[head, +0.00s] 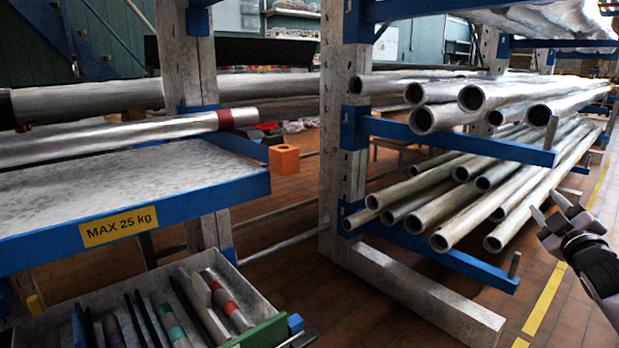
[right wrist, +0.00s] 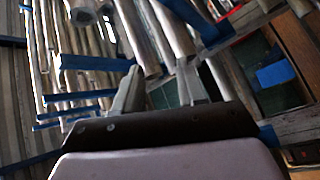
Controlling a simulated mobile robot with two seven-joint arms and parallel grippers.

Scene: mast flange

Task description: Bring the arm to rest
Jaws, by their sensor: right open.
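My right gripper (head: 550,211) is at the right edge of the head view, in front of the pipe rack, with its fingers spread apart and nothing between them. In the right wrist view its two fingers (right wrist: 160,92) stand apart, with pipes and rack parts behind them. I cannot tell from these views how far the fingers are from the nearest pipes. My left gripper is not in view.
Steel pipes (head: 470,215) lie on a blue rack (head: 455,141) with protruding ends. A shelf marked MAX 25 kg (head: 118,227) stands at left, above a drawer (head: 262,310) of banded tubes. An orange block (head: 284,160) is behind. Floor (head: 400,335) shows at front.

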